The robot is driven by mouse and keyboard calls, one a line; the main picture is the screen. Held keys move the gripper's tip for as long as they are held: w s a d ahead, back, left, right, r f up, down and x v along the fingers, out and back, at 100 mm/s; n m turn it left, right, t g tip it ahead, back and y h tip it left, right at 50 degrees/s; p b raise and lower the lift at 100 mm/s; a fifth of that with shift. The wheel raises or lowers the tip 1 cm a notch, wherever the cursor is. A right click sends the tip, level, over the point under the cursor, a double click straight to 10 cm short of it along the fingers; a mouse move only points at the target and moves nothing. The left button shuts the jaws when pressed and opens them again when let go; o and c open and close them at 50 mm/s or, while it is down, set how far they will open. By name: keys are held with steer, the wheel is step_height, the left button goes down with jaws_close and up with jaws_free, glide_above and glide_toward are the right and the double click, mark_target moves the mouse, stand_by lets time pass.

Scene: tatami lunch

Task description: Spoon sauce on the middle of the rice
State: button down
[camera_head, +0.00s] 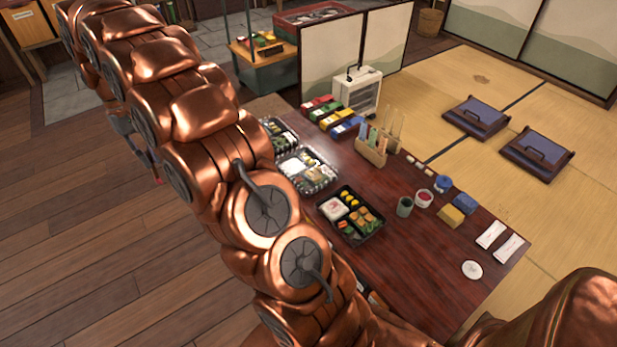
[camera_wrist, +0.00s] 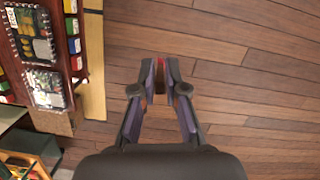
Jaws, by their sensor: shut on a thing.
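An open black bento (camera_head: 379,231) sits near the table's left edge, with white rice (camera_head: 334,208) in one compartment. A small pale cup (camera_head: 424,197) with red contents, perhaps sauce, stands farther right. In the wrist view my gripper (camera_wrist: 161,66) is shut on a thin thing with a red end (camera_wrist: 161,61). Most of that thing is hidden between the fingers, so I cannot tell whether it is a spoon. The gripper is over the wooden floor, off to the side of the table. In the head view my arm hides most of the gripper.
The dark table (camera_head: 400,270) also holds a clear-lidded tray (camera_head: 318,183), a wooden utensil holder (camera_head: 370,152), a green cup (camera_head: 405,206), a yellow block (camera_head: 450,217) and a white round item (camera_head: 472,270). A green-based cart (camera_head: 265,75) stands behind. Open floor lies left.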

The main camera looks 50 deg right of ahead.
steer(key=s+d+f+m+g+h+b, duration=0.15)
steer(key=s+d+f, duration=0.25)
steer(key=d+f, duration=0.5)
steer(key=s+d+f+m+b, duration=0.1)
steer(key=s+d+f+b, duration=0.3)
steer(key=d, duration=0.8)
steer(key=s+d+f+m+g+h+b, duration=0.15)
steer(key=s+d+f, duration=0.25)
steer(key=d+f, duration=0.55)
steer(key=s+d+f+b, duration=0.4)
steer(key=s+d+f, duration=0.4)
steer(key=d+f, duration=0.1)
steer(key=shift+d+f+b, duration=0.25)
steer(key=shift+f+b, duration=0.1)
steer(key=shift+f, duration=0.25)
steer(key=shift+f, duration=0.75)
steer(key=shift+s+a+p, duration=0.15)
steer(key=shift+s+p, duration=0.05)
steer(key=shift+s, duration=0.35)
steer(key=shift+s+a+p, duration=0.15)
steer(key=shift+s+p, duration=0.05)
steer(key=shift+s, duration=0.3)
steer(key=shift+s, duration=0.1)
